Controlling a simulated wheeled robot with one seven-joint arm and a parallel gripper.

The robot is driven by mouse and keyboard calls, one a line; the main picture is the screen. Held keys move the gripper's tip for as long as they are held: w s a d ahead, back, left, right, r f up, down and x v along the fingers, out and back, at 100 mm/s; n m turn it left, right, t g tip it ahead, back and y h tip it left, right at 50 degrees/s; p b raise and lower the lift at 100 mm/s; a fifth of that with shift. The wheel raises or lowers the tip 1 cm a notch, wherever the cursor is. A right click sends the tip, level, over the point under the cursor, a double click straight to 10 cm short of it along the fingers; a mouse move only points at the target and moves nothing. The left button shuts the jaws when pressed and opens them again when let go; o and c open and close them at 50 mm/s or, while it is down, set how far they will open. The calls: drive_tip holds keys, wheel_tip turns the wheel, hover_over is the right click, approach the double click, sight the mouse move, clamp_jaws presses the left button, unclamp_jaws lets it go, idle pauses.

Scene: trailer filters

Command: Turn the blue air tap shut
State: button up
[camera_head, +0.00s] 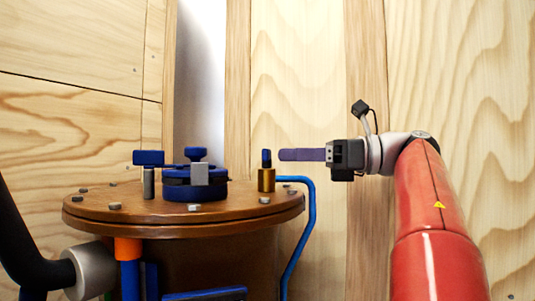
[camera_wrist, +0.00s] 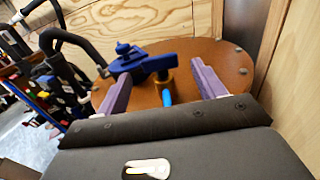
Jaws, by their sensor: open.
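A blue pipe (camera_head: 308,215) runs from there down the right side. In the head view my gripper (camera_head: 282,155) reaches in from the right, level with the lever, its purple fingertips just short of it. In the wrist view my gripper (camera_wrist: 160,70) is open, with the brass body (camera_wrist: 169,77) between the lines of its two fingers. Nothing is held.
The brown lid (camera_head: 100,213) also bears a blue clamp with knob (camera_head: 195,190) at its middle and a blue-topped post (camera_head: 149,160) at left. Bolts ring its edge. Wooden walls (camera_head: 290,80) stand behind. Dark hoses and racks (camera_wrist: 60,70) lie left in the wrist view.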

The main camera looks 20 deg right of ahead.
sight(270, 155)
drive_tip(key=x, duration=0.5)
drive_tip(key=shift+w+a, duration=0.1)
drive_tip(key=shift+a, duration=0.15)
drive_tip(key=c, duration=1)
